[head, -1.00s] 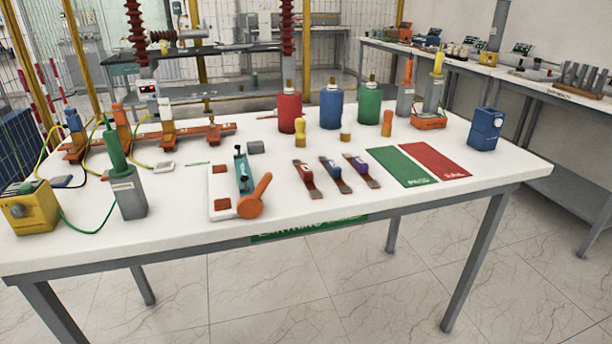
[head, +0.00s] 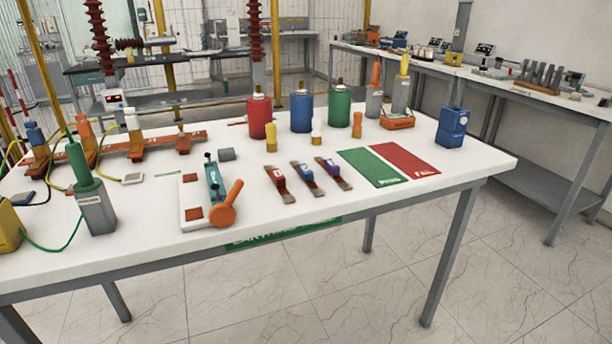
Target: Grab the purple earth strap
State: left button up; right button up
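Three short brown straps with coloured middles lie flat in a row at the middle of the white table (head: 400,205). The one with the purple middle (head: 331,168) is the rightmost, next to the green mat. The blue-middled strap (head: 306,172) is beside it, and the red-middled strap (head: 278,178) is at the left of the row. All three lie apart and uncovered. Neither of my grippers shows in the head view.
A green mat (head: 373,167) and a red mat (head: 405,158) lie right of the straps. A white board with an orange lever (head: 227,204) is to their left. Red (head: 261,119), blue (head: 301,112) and green (head: 339,108) cylinders stand behind. A blue box (head: 452,127) stands at right.

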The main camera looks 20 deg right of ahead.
aim_at(330, 166)
jog(key=k, duration=0.5)
jog(key=z, duration=1.85)
jog(key=i, duration=1.2)
jog(key=u, duration=2.15)
